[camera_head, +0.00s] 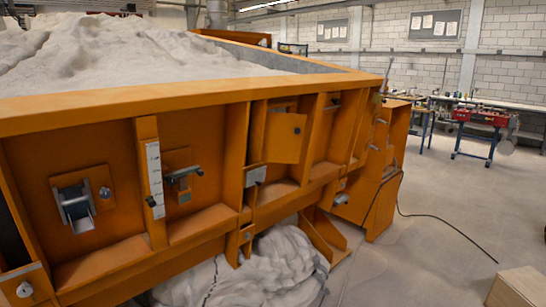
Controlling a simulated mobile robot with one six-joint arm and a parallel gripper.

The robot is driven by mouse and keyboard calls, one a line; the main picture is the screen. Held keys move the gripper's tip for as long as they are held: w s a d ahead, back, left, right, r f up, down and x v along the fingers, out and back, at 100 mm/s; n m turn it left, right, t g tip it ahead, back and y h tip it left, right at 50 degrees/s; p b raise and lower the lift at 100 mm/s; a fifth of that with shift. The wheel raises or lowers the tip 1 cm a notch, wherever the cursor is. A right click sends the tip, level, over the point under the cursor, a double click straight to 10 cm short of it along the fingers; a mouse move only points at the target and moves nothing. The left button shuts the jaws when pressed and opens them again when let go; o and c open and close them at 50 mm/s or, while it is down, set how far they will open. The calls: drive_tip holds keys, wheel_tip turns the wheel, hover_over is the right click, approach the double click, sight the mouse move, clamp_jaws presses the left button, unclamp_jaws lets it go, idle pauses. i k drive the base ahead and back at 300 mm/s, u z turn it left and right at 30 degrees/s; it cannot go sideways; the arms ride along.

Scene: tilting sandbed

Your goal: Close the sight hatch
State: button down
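The large orange sandbed fills the left and middle of the head view, with ribbed side panels. On its side, right of the middle, is a small orange hatch door (285,137) with a small dark spot near its right edge. It stands at an angle out from the panel, so it looks open. Part of the recess behind it shows above its top edge; the rest is hidden by the door. My gripper is not in view.
A lever with a dark handle (183,173) and a metal chute (75,207) sit on panels to the left. White sand (130,50) fills the bed; a pale wrapped heap (270,270) lies beneath. A cable (440,220) crosses the open floor at right, near a wooden box (515,288).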

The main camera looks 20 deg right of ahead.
sight(283, 134)
drive_tip(key=u, duration=0.55)
drive_tip(key=i, duration=0.6)
drive_tip(key=u, duration=0.3)
